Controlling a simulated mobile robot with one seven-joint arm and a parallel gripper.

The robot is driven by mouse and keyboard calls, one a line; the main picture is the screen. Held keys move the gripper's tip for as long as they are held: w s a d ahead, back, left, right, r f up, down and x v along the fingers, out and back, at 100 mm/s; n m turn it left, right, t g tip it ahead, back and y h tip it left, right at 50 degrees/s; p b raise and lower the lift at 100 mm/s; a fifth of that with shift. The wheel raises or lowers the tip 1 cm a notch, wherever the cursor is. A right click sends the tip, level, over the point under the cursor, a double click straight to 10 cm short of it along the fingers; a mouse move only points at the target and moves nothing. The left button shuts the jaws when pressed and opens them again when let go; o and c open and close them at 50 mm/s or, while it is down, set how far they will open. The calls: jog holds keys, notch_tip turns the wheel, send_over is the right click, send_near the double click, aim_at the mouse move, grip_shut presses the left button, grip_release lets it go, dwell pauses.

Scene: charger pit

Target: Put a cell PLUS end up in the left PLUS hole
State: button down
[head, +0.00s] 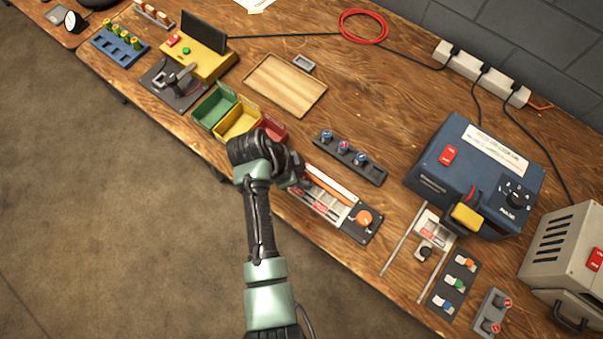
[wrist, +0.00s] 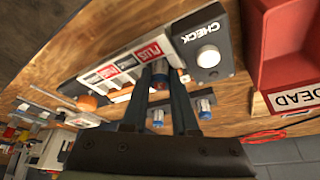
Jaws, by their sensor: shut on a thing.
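My gripper (wrist: 160,80) is shut on a blue and silver cell (wrist: 159,70), held between its fingertips close to the red PLUS label nearest the CHECK lamp on the charger (wrist: 118,68). I cannot tell whether the cell is in a hole or just above it, nor which end is up. In the head view my gripper (head: 297,178) is at the left end of the charger (head: 325,205), and my arm hides the cell and that end. The charger carries red and white labels and an orange knob (head: 364,217).
A dark rack (head: 376,173) with blue-topped cells stands behind the charger. Green (head: 212,108), yellow (head: 238,122) and red (head: 274,128) bins are to the left; the red bin (wrist: 285,50), labelled DEAD, is close to my gripper. A blue machine (head: 440,160) stands right.

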jog(key=c, duration=0.6)
grip_release()
jog(key=shift+r+p, duration=3.45)
jog(key=shift+r, duration=0.1)
jog(key=shift+w, duration=0.1)
